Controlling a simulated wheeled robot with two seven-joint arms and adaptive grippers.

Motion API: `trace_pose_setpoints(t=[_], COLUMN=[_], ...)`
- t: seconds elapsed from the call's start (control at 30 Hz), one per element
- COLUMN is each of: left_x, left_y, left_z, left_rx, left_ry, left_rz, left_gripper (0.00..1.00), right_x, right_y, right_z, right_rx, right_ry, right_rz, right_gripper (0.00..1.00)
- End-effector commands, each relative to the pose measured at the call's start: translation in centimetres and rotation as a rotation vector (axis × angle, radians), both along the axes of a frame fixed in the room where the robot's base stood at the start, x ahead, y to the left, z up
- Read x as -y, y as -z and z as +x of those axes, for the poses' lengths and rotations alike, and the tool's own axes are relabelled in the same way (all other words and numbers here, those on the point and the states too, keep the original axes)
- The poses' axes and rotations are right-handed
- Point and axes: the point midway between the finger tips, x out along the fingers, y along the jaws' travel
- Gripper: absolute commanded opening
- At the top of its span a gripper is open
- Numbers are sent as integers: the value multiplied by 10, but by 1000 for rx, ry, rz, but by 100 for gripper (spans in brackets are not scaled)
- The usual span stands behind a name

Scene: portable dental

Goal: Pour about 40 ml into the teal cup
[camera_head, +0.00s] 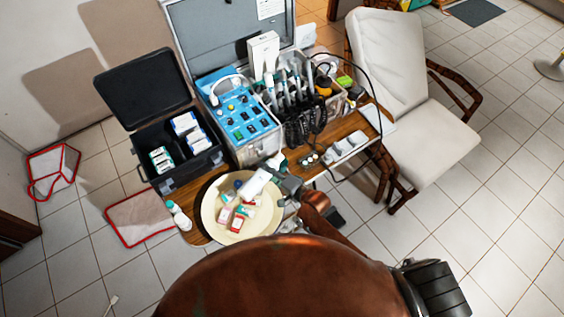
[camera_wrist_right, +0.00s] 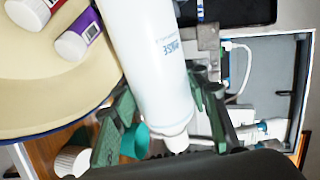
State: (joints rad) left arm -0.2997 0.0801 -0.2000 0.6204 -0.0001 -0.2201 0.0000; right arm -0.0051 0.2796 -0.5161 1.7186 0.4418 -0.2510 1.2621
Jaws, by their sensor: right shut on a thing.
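A white bottle with blue lettering (camera_wrist_right: 158,65) is held in my right gripper (camera_wrist_right: 165,125), whose green fingers close around its lower part in the right wrist view. In the head view my right gripper (camera_head: 278,178) is over the right side of the round cream tray (camera_head: 208,212), and the white bottle (camera_head: 254,184) is tilted, pointing down-left over the tray. A teal piece, probably the teal cup (camera_wrist_right: 135,143), shows partly behind the fingers in the wrist view; its rim and inside are hidden. No liquid stream shows. My left gripper is in neither view.
Small boxes and bottles (camera_head: 237,222) lie in the tray. A black open case (camera_head: 175,175), a blue-topped unit (camera_head: 240,118) and cabled dental handpieces (camera_head: 295,100) crowd the table behind. A white chair (camera_head: 405,90) stands at the right. A small white bottle (camera_head: 181,218) stands left of the tray.

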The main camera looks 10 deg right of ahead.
Motion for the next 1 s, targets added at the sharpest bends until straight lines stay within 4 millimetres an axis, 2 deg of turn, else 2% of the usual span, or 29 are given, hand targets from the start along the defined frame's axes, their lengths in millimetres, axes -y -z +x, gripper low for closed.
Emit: trace_pose_setpoints(t=[1.0], left_x=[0], left_y=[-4], left_z=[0], left_rx=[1], left_ry=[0], left_rz=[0], left_gripper=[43], right_x=[0], right_y=[0], right_z=[1], right_rx=[-42], right_ry=[0], right_rz=[64], right_gripper=[7])
